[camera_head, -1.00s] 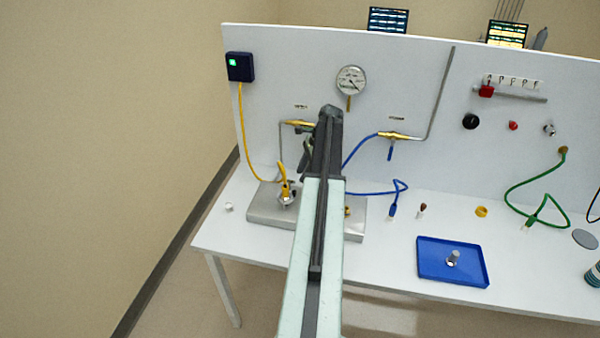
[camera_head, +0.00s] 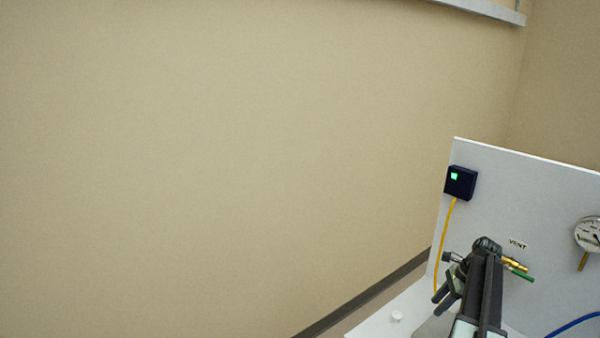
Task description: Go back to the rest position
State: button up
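My gripper (camera_head: 441,298) is at the lower right of the head view, in front of the bench's back panel. Its dark fingers show to the left of the end of my arm. They are small and partly covered, so I cannot tell whether they are open or shut. I see no object held in them.
The white back panel (camera_head: 545,215) carries a dark blue box (camera_head: 460,183) with a green light and a yellow cable, a brass valve with a green handle (camera_head: 522,274) under a VENT label, and a gauge (camera_head: 590,234). A small white cap (camera_head: 397,316) lies on the bench. The beige wall (camera_head: 200,170) fills the left.

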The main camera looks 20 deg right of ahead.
jog(key=w+a+f+n+g+b, duration=0.1)
jog(key=w+a+n, duration=0.25)
jog(key=a, duration=0.85)
jog(key=w+a+f+n+g+b, duration=0.15)
jog(key=w+a, duration=0.25)
jog(key=a, duration=0.8)
jog(key=w+a+f+n, duration=0.2)
jog(key=w+a+n, duration=0.15)
jog(key=a, duration=0.75)
jog(key=s+a+f+n+h+b, duration=0.1)
jog(key=s+a+n, duration=0.3)
jog(key=a+n, duration=0.4)
jog(key=s+a+f+n+h, duration=0.1)
jog(key=s+a+n, duration=0.3)
jog(key=a+n, duration=0.4)
jog(key=shift+s+a+h+b, duration=0.2)
jog(key=shift+h+b, duration=0.2)
jog(key=shift+h, duration=0.5)
